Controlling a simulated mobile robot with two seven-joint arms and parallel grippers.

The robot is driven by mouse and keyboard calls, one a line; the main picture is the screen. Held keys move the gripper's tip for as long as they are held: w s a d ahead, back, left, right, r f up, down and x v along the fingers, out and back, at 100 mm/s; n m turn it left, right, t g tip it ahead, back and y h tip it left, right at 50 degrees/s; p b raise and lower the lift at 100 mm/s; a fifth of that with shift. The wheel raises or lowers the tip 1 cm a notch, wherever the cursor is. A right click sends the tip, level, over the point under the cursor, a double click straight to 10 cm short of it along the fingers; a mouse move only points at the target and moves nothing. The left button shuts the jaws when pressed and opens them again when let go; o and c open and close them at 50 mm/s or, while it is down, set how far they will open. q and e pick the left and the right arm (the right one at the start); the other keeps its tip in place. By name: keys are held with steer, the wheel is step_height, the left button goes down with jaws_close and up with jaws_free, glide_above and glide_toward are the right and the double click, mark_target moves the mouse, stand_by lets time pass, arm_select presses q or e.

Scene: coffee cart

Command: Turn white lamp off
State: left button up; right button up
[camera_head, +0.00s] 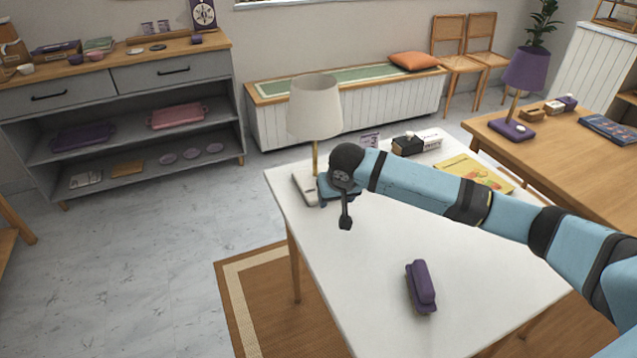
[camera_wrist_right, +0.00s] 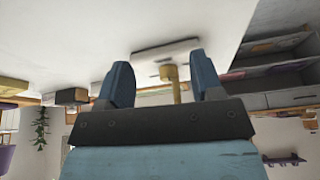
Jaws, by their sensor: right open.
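The white lamp (camera_head: 315,108) stands upright at the far left corner of the white table. It has a cream shade, a thin brass stem and a flat white base (camera_head: 301,188). I cannot tell from the shade whether it is lit. My right gripper (camera_head: 337,190) is low beside the lamp's stem, partly hidden behind my wrist and partly covering the base. In the right wrist view the open fingers (camera_wrist_right: 163,78) are on either side of the brass stem (camera_wrist_right: 174,82), with the white base (camera_wrist_right: 166,50) beyond. No switch can be made out. My left gripper is not in view.
A purple lamp (camera_head: 526,70) stands on the wooden table at right.

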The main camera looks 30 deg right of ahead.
steer(key=w, duration=0.3)
steer(key=w+d+b, duration=0.1)
steer(key=w, duration=0.5)
steer(key=shift+d+f+b, duration=0.1)
steer(key=shift+d+b, duration=0.3)
steer(key=shift+w+f, duration=0.25)
steer(key=shift+f, duration=0.3)
steer(key=shift+w+d+f, duration=0.15)
steer(key=shift+w+f, duration=0.15)
steer(key=shift+f, duration=0.3)
steer(key=shift+f+b, duration=0.15)
steer(key=shift+b, duration=0.15)
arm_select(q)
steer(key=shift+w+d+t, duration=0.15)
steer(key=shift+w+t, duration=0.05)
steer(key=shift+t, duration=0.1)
